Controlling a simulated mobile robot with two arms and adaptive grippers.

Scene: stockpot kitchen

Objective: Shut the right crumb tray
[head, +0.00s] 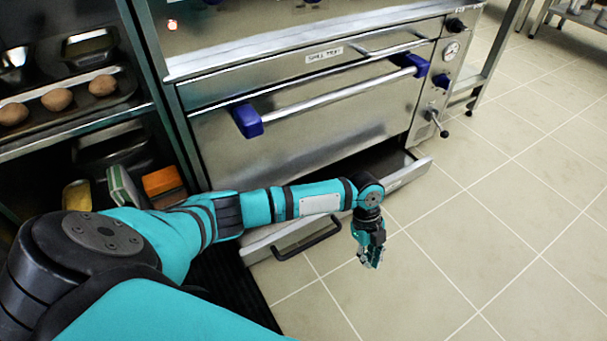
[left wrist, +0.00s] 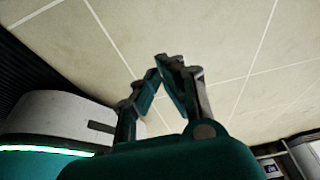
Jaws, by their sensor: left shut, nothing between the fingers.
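A steel crumb tray (head: 408,175) is pulled out below the oven; its front panel stands well away from the oven body. A black bar handle (head: 307,243) shows on the nearer part of the front. My left arm crosses over the tray and hides the middle of its front, so I cannot tell if this is one tray or two. My left gripper (head: 371,261) points down in front of the tray, apart from it over the floor. Its fingertips meet in the left wrist view (left wrist: 161,64), with only floor tiles beyond. My right gripper is out of view.
The steel oven (head: 300,120) has a closed door with a long bar handle (head: 340,92) on blue mounts. A rack on the left holds a baking pan (head: 68,102) with round loaves. Tiled floor (head: 500,230) is clear to the right.

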